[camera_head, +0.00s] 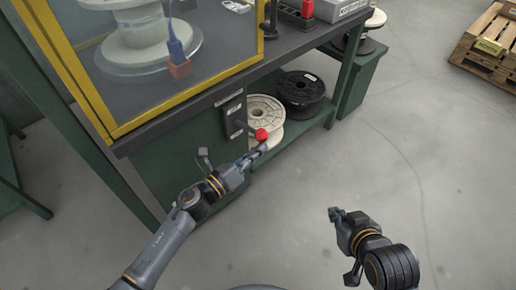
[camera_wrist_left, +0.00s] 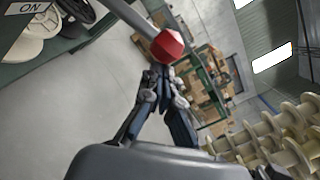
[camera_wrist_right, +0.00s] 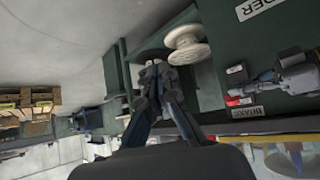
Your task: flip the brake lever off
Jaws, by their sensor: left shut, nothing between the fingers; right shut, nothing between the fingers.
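The brake lever is a grey rod with a red knob (camera_head: 261,134), sticking out from a dark plate (camera_head: 235,115) on the green bench's side. My left gripper (camera_head: 263,147) is shut and empty, its tips just below the knob. In the left wrist view the red knob (camera_wrist_left: 167,45) appears just beyond the fingertips (camera_wrist_left: 160,72); whether they touch I cannot tell. An "ON" label (camera_wrist_left: 30,8) shows at upper left there. In the right wrist view the knob (camera_wrist_right: 232,101) is small, near a "BRAKE" label (camera_wrist_right: 246,113). My right gripper (camera_head: 336,214) is shut and empty over open floor.
A white spool (camera_head: 264,112) and a black spool (camera_head: 302,90) lie on the bench's lower shelf, behind the lever. A yellow-framed enclosure (camera_head: 110,128) stands on the bench. A wooden pallet (camera_head: 484,60) is at the far right. The floor around my right arm is clear.

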